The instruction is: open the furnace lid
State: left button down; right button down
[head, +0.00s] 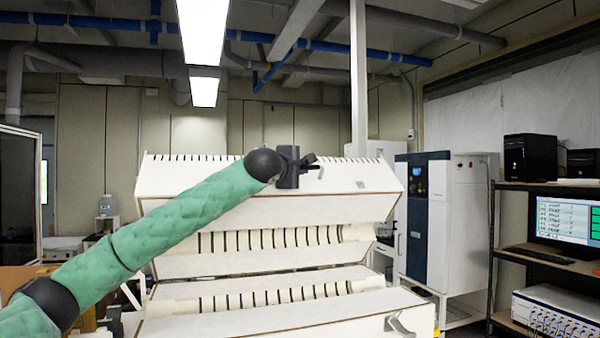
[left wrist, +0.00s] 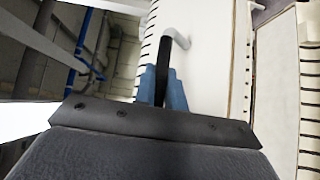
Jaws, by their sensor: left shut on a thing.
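The furnace is a white, slotted body (head: 290,306) in the middle of the head view. Its white lid (head: 180,185) stands raised and tilted above the body, with a slotted gap between them. The lid also fills the upper middle of the left wrist view (left wrist: 213,70). My left gripper (head: 312,161) is at the lid's upper part, with my green arm crossing in front of the lid. My right gripper is not in view.
A second grey handle (head: 400,326) is on the lower front of the furnace. A blue and white cabinet (head: 440,225) stands behind at the right. A shelf (head: 550,187) with computers and a monitor (head: 566,220) is at the far right. Open air lies above the lid.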

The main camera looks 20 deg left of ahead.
pick_arm(q)
jog(key=shift+d+f, duration=0.1)
jog(key=shift+f, duration=0.05)
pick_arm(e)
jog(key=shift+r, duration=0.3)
pick_arm(q)
jog(key=c, duration=1.5)
grip_release()
jog(key=shift+s, duration=0.1)
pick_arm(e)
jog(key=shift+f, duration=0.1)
